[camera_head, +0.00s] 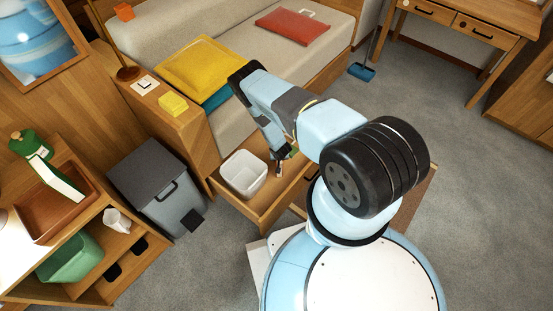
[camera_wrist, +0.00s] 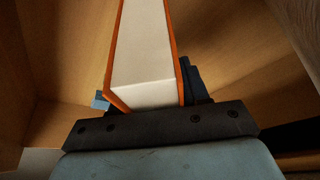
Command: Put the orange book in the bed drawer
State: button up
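The orange book (camera_wrist: 143,50) fills the middle of the wrist view, with its white page edges towards the camera and orange covers on both sides. My gripper (camera_wrist: 148,98) has a finger on each side of it and is shut on it. In the head view my gripper (camera_head: 280,160) points down over the open bed drawer (camera_head: 262,212), just right of a white bin. Wooden surfaces surround the book in the wrist view. Most of the book is hidden in the head view, and I cannot tell whether it touches the drawer floor.
The white bin (camera_head: 243,174) takes up the drawer's left part. A grey pedal bin (camera_head: 158,190) stands left of the drawer. Grey carpet is clear at the right.

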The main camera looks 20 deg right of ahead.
jog(key=o, duration=0.4)
jog(key=shift+r, duration=0.1)
